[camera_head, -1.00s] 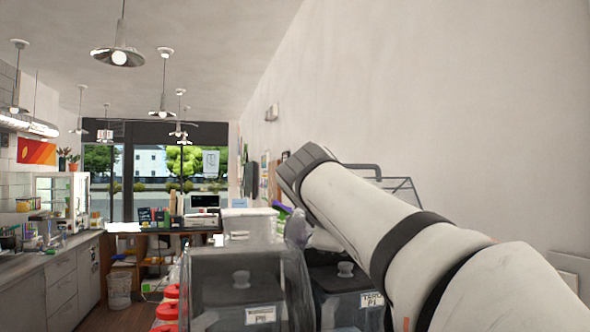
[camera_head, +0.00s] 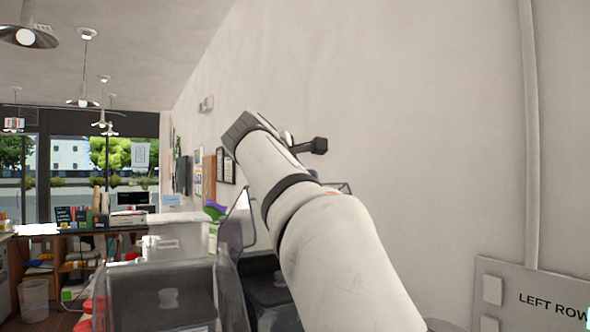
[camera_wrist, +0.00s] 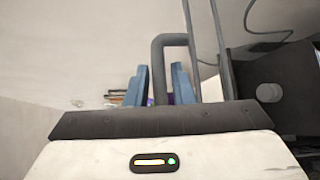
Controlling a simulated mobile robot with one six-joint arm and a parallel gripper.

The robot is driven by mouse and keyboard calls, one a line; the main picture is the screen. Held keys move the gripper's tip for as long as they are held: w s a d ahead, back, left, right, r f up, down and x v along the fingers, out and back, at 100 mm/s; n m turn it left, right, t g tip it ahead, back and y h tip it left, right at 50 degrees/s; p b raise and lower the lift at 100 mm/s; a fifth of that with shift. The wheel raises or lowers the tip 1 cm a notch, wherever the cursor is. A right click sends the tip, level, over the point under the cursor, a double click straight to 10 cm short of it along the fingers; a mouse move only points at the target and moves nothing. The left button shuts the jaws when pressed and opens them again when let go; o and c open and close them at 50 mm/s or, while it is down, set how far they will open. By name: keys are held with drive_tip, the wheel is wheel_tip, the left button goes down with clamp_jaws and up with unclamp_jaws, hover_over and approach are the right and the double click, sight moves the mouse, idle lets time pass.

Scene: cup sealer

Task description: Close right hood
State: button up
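The right hood (camera_head: 238,226) is a clear, dark-edged cover that stands raised beside my arm in the head view. Most of it is hidden behind the arm. In the wrist view, dark hood bars (camera_wrist: 221,45) rise at the right, and a grey loop handle (camera_wrist: 172,40) shows beside them. My gripper (camera_wrist: 162,85) has two blue fingers, spread apart, one on each side of the loop's left leg. I cannot tell whether they touch it. In the head view the fingers are hidden behind my arm.
The left hood (camera_head: 165,292) is down over its container, left of the raised one. A dark container (camera_head: 265,290) sits below the right hood. The wall is close on the right, with a "LEFT ROW" sign (camera_head: 545,300). A white box (camera_head: 180,232) stands behind.

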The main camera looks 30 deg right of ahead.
drive_tip(key=shift+d, duration=0.15)
drive_tip(key=shift+c, duration=0.2)
clamp_jaws()
